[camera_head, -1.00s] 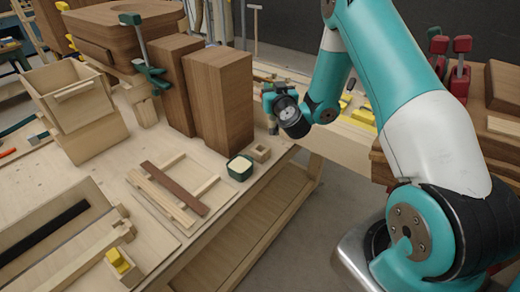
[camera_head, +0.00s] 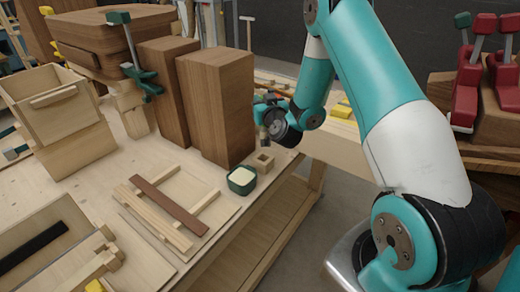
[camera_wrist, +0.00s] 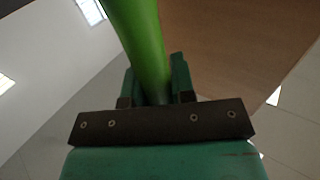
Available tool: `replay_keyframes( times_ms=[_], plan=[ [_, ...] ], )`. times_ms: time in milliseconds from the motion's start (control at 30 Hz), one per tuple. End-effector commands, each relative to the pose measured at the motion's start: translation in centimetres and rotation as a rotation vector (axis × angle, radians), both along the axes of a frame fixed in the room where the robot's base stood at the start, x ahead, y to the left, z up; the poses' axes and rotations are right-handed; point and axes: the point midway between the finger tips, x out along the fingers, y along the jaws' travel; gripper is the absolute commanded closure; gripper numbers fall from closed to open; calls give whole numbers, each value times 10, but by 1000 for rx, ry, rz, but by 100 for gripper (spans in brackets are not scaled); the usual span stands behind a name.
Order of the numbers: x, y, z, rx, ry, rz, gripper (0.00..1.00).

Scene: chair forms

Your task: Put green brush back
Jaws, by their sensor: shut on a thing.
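My gripper (camera_head: 266,110) is beside the tall brown wood blocks, above the right edge of the bench. In the wrist view, its jaws (camera_wrist: 157,90) are shut on the bright green handle of the green brush (camera_wrist: 140,40). The brush's far end is out of the wrist view, and the brush is hard to make out in the head view. A small square wooden holder (camera_head: 264,162) with a dark hole on top stands on the bench just below my gripper. A green cup (camera_head: 242,181) with cream-coloured content stands beside it.
Two tall brown blocks (camera_head: 228,110) stand close to my gripper on the left. A slatted wooden frame (camera_head: 160,215) lies flat in front on the bench (camera_head: 100,180). A wooden box (camera_head: 55,110) stands further left. Red clamps (camera_head: 470,85) stand at the right.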

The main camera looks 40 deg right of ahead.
Motion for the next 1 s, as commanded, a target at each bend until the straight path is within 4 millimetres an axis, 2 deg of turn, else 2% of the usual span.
replay_keyframes(
  times_ms=[33, 200, 300, 467, 733, 1000],
  plan=[
    [0, 0, -23, 0, 0, 0, 100],
    [0, 1, -59, -2, 2, 2, 100],
    [1, 2, -73, -1, 1, 3, 100],
    [1, 2, -83, 0, 2, 4, 100],
    [1, 3, -122, 0, 3, 5, 100],
    [1, 3, -124, 1, 2, 4, 100]
  ],
)
